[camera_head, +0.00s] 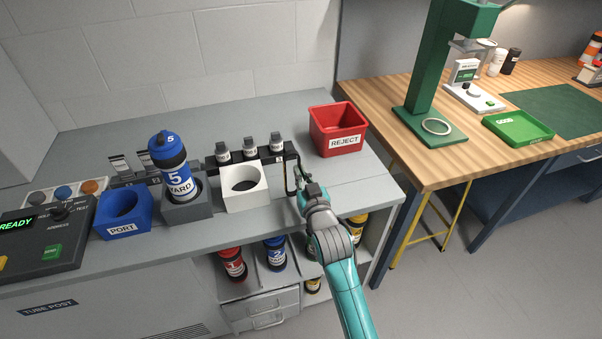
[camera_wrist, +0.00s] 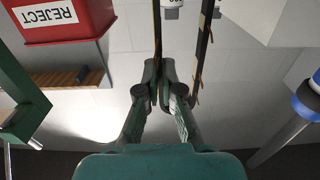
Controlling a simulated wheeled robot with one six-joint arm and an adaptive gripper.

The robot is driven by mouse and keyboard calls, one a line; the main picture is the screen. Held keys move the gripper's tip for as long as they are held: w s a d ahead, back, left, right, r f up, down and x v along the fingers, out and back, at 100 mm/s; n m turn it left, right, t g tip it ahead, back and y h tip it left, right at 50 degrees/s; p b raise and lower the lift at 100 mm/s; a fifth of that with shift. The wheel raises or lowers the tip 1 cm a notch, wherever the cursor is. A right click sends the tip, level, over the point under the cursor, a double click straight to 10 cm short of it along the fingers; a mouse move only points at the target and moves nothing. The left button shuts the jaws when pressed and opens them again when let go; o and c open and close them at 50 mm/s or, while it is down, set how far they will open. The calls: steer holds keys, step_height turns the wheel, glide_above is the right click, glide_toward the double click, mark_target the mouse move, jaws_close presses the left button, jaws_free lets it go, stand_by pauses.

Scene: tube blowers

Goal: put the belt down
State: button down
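My gripper (camera_head: 299,188) is over the right part of the grey counter, beside the black rack. In the wrist view the fingertips (camera_wrist: 161,88) are close together on one strand of a thin dark belt (camera_wrist: 157,35) with yellowish edges. The other strand (camera_wrist: 204,48) hangs apart to the right, beside the finger. In the head view the belt (camera_head: 286,176) shows as a narrow dark and yellow loop just left of the fingers. Whether it touches the counter or the rack is unclear.
A red REJECT bin (camera_head: 338,130) stands behind and right of my gripper. A white socket block (camera_head: 245,190) and a black rack (camera_head: 251,155) with small labelled bottles stand left. A blue tube (camera_head: 171,167) stands in a grey holder. Bare counter (camera_head: 365,182) lies right.

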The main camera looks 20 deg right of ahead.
steer(key=shift+f, duration=0.1)
steer(key=c, duration=1.3)
jaws_free()
steer(key=s, duration=1.2)
